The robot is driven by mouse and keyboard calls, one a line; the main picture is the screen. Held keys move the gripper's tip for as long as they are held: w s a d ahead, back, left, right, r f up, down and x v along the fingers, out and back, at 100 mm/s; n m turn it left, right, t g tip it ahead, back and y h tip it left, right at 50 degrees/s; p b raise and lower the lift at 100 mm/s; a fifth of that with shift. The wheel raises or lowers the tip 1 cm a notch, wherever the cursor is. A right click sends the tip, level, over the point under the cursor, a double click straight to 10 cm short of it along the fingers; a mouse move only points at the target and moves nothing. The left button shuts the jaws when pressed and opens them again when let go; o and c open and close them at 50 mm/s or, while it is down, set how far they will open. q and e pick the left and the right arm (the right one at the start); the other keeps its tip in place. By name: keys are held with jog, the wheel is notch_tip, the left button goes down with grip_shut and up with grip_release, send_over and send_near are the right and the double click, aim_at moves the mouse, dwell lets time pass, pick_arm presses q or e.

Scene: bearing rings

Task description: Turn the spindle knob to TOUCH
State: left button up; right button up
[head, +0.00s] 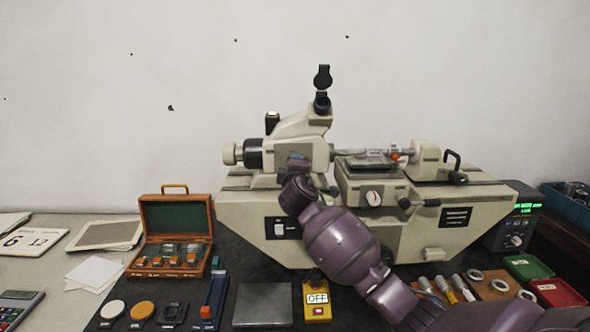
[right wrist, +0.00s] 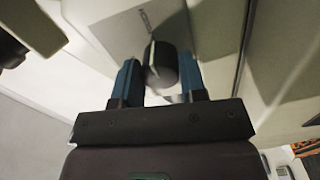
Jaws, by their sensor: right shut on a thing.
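The spindle knob (right wrist: 161,66) is a dark round knob on a pale panel of the machine, seen in the right wrist view. The blue fingers of my right gripper (right wrist: 160,78) stand on either side of it and are shut on it. My left gripper is not in view.
A yellow block marked OFF (head: 317,311) sits on the dark mat in front. An open wooden case (head: 142,237) stands left. A box with a green readout (head: 508,234) stands right. Rings, handled tools and red and green trays lie near my right arm.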

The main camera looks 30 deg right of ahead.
jog(key=shift+m, duration=0.4)
jog(key=o, duration=0.9)
jog(key=v, duration=1.1)
jog(key=shift+b, duration=0.3)
jog(key=shift+f, duration=0.15)
